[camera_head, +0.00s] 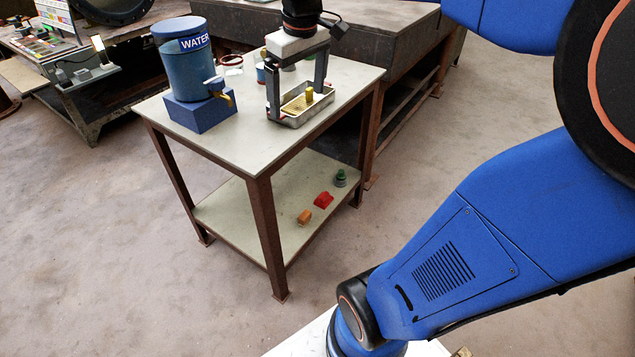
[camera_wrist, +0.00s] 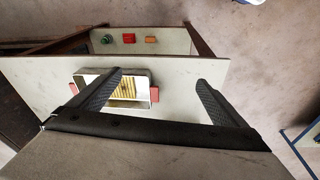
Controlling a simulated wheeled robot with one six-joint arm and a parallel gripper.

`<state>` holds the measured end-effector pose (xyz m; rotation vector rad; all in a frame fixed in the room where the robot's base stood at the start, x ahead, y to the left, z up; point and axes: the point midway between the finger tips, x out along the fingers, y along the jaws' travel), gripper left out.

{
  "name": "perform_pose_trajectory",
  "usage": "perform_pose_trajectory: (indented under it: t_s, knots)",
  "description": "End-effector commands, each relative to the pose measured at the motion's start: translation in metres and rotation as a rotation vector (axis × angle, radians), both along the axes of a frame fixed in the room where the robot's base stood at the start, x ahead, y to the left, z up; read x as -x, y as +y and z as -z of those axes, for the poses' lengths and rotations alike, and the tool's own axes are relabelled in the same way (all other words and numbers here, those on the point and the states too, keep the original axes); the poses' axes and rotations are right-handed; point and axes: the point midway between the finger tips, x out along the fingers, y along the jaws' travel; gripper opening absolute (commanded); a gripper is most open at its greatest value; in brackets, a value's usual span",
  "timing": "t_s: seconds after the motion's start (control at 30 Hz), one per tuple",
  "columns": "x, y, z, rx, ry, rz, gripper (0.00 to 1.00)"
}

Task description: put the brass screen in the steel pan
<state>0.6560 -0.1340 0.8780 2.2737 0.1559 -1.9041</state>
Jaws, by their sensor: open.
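The steel pan (camera_head: 296,122) is a shallow rectangular tray on the tabletop. It also shows in the wrist view (camera_wrist: 143,105), with a red grip at each end. The brass screen (camera_head: 292,106) is a yellow ribbed piece with an upright brass knob (camera_head: 309,94). It appears to lie inside the pan, and its ribs show in the wrist view (camera_wrist: 127,89). My gripper (camera_head: 297,103) is open and empty, pointing down over the pan. In the wrist view my gripper (camera_wrist: 160,76) has one finger over the pan and the other right of it. I cannot tell its exact height.
A blue water cooler (camera_head: 187,70) with a brass tap stands at the table's left. The lower shelf (camera_head: 250,217) holds an orange piece (camera_head: 304,217), a red piece (camera_head: 323,200) and a green-topped piece (camera_head: 340,178). A dark workbench (camera_head: 395,55) stands behind.

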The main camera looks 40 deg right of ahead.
Motion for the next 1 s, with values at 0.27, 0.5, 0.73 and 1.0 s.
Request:
perform_pose_trajectory:
  t_s: [0.27,0.5,0.73,1.0]
  knots:
    - [0.078,0.036,0.039,-0.021,-0.104,0.074,0.96]
    - [0.135,0.055,0.084,-0.056,-0.187,0.138,0.96]
    - [0.162,0.063,0.112,-0.082,-0.231,0.172,0.96]
    - [0.166,0.064,0.117,-0.086,-0.237,0.180,0.96]
